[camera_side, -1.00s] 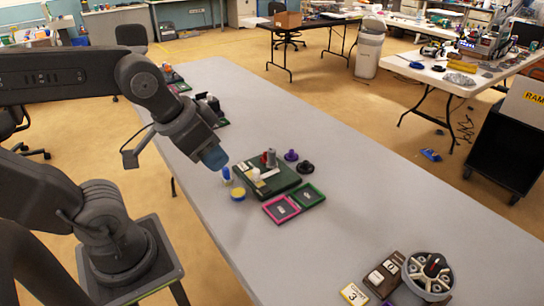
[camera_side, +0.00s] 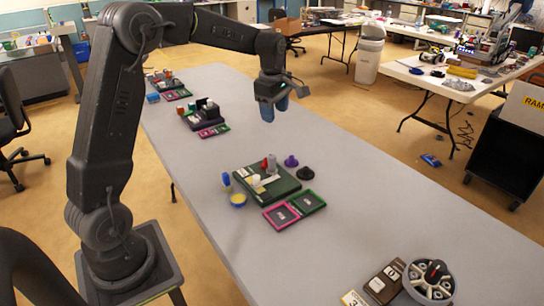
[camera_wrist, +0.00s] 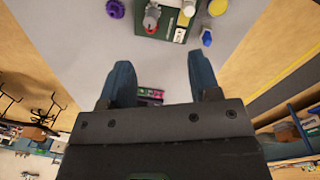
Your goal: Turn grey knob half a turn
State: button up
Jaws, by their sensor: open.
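The grey knob (camera_side: 272,162) is a small upright cylinder on a dark green board (camera_side: 284,188) in the side view, next to a red piece (camera_side: 264,162) and a white piece (camera_side: 256,181). My gripper (camera_side: 275,108) hangs above the table, beyond the board, apart from everything. In the wrist view its two blue fingers (camera_wrist: 162,75) are spread, with nothing between them. The grey knob shows at the top of that view (camera_wrist: 152,14), ahead of the fingers. Which way the knob is turned is too small to tell.
Purple (camera_side: 291,161) and black (camera_side: 305,173) pieces stand right of the board. A blue piece (camera_side: 226,180) and a yellow-topped disc (camera_side: 238,200) stand left. Pink (camera_side: 281,216) and green (camera_side: 307,202) trays lie in front. More boards stand farther back.

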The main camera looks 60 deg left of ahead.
aim_at(272, 156)
jog(key=w+a+f+n+g, duration=0.1)
jog(key=w+a+f+n, duration=0.2)
jog(key=a+f+n, duration=0.3)
jog(key=shift+m, duration=0.5)
notch_tip(272, 156, down, 14)
jog(key=shift+w+d+f, duration=0.1)
jog(key=c, duration=0.9)
jog(key=shift+c, duration=0.2)
